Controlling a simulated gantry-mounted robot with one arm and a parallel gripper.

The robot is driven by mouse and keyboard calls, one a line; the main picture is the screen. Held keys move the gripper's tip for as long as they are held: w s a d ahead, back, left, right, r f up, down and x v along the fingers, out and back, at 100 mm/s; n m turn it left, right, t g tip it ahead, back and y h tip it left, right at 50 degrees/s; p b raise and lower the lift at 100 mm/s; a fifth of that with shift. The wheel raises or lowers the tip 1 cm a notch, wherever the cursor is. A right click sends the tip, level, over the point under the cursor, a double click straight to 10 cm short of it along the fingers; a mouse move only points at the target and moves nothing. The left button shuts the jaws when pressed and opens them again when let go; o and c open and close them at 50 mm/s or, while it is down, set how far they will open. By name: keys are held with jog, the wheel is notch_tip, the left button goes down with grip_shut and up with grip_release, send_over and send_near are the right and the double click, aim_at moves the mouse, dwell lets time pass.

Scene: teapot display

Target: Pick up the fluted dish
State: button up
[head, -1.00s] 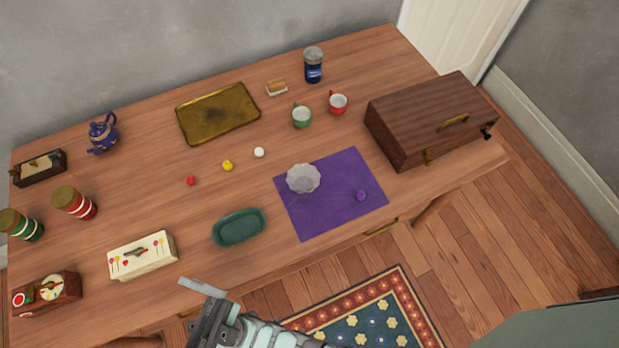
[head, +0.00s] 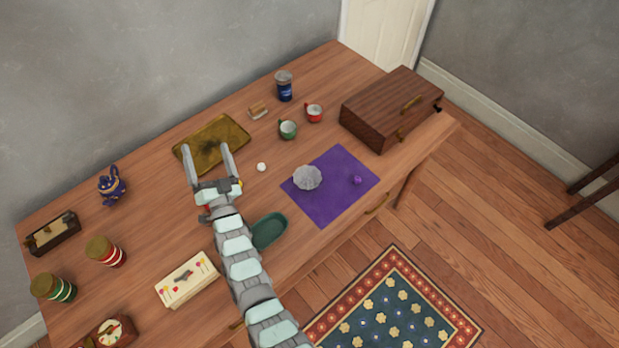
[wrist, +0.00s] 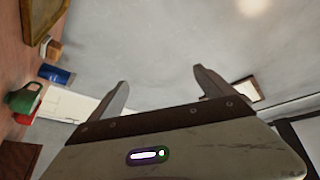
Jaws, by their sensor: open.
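The fluted dish (head: 307,178) is small, round and pale grey with a scalloped edge. It lies on the purple cloth (head: 325,209), toward its upper left part, in the head view. My gripper (head: 208,156) is open and empty, to the left of the dish and seen in front of the brass tray. In the wrist view my gripper's two fingers (wrist: 161,88) stand apart with only wall between them. The dish is not visible in the wrist view.
A small purple item (head: 357,180) lies on the cloth. A green dish (head: 271,230) lies beside my arm. Green (head: 288,130) and red (head: 314,113) cups and a wooden box (head: 391,109) stand beyond the cloth. A white ball (head: 261,167) lies left of the fluted dish.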

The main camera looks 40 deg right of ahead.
jog(key=w+d+f+m+g+y+p, duration=0.1)
jog(key=w+d+g+y, duration=0.15)
jog(key=w, duration=0.35)
jog(key=w+d+f+m+g+y, duration=0.1)
jog(key=w+d+f+g, duration=0.1)
jog(key=w+d, duration=0.3)
jog(key=m+g+y+p, duration=0.4)
jog(key=g+y, duration=0.2)
jog(key=g, duration=0.9)
send_over(308, 183)
jog(key=shift+g+h, duration=0.25)
jog(key=shift+a+f+b, duration=0.15)
jog(key=shift+f+b, duration=1.45)
jog(key=shift+f, duration=4.15)
jog(key=shift+c, duration=0.5)
